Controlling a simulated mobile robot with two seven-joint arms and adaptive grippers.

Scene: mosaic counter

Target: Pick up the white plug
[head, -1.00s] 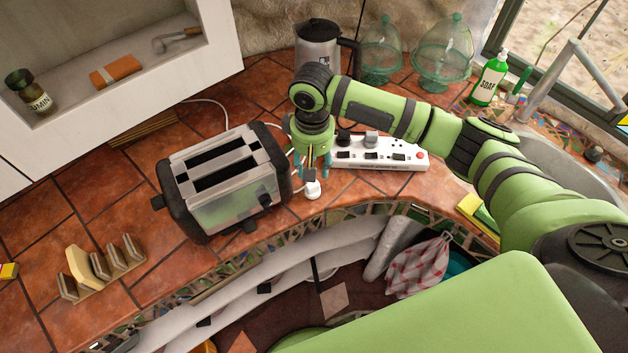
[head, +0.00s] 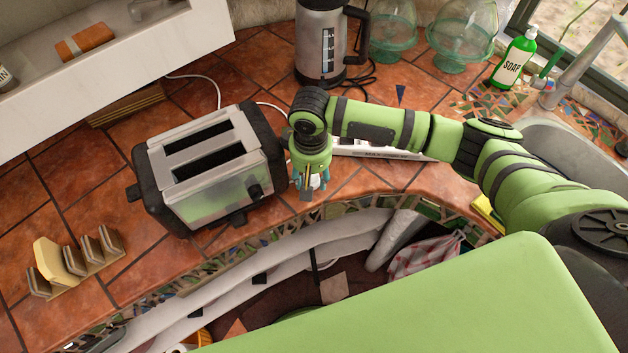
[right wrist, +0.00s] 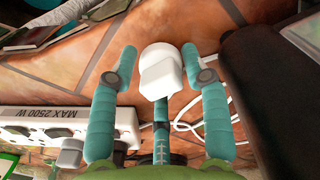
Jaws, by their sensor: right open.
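The white plug (right wrist: 160,75) shows in the right wrist view between the two teal fingers of my right gripper (right wrist: 160,60). The fingers stand apart, with a gap visible on each side of the plug. In the head view, my right gripper (head: 309,190) points down over the counter just right of the toaster, and only a small part of the plug (head: 316,181) shows among its fingers. A white cord runs near the plug in the wrist view. My left gripper is not in view.
The silver toaster (head: 208,166) stands close on the left of my gripper. A white power strip (head: 385,149) lies behind my right arm. A kettle (head: 322,50) stands at the back. The counter's front edge is close in front.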

